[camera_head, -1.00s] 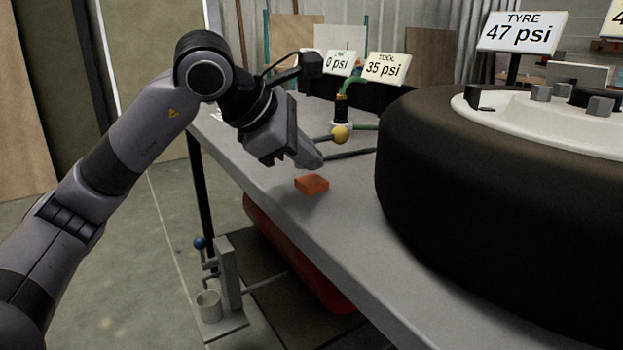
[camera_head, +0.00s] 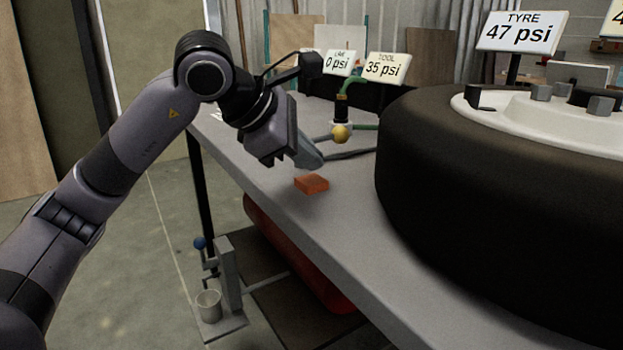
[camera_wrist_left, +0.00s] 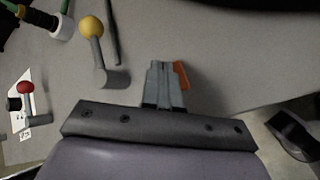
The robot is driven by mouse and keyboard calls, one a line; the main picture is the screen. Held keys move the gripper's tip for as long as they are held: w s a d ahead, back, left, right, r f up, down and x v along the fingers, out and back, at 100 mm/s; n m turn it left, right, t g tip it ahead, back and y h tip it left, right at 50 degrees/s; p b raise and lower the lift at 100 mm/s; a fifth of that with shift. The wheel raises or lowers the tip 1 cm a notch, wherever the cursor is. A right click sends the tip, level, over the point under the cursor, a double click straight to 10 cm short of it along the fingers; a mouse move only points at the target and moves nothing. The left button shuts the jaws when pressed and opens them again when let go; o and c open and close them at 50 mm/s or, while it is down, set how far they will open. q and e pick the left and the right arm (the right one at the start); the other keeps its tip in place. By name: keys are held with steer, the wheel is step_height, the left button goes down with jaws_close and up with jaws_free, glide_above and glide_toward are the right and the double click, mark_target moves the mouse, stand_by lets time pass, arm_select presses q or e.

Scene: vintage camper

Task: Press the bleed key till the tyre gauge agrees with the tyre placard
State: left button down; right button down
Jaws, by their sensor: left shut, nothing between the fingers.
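The sign marked TYRE (camera_head: 519,34) reads 47 psi. Another white sign (camera_head: 616,18) at the top right edge is cut off; only part of a 4 shows, and I cannot tell whether it is the placard. A flat orange-red block (camera_head: 312,184), which looks like the bleed key, sits on the grey bench. My left gripper (camera_head: 317,164) is shut and empty, its tips just above and behind the block. In the left wrist view the closed fingers (camera_wrist_left: 165,72) partly cover the block (camera_wrist_left: 182,76). I cannot tell whether they touch. My right gripper is out of view.
The large tyre (camera_head: 480,210) fills the right of the bench (camera_head: 270,185). A yellow-knobbed lever (camera_head: 341,133) stands behind the gripper. The LINE sign (camera_head: 339,63) reads 0 psi and the TOOL sign (camera_head: 386,68) 35 psi. A red-knobbed lever (camera_wrist_left: 26,88) shows in the wrist view.

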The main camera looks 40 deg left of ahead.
mark_target(307, 181)
arm_select(q)
steer(key=shift+f, duration=0.4)
steer(key=shift+f+b, duration=0.55)
stand_by(0.7)
steer(key=shift+r, duration=0.15)
steer(key=shift+r+p, duration=0.8)
steer(key=shift+p, duration=0.05)
step_height(307, 181, up, 5)
steer(key=p, duration=0.4)
steer(key=shift+r+p, duration=0.1)
steer(key=shift+p, duration=0.3)
stand_by(3.1)
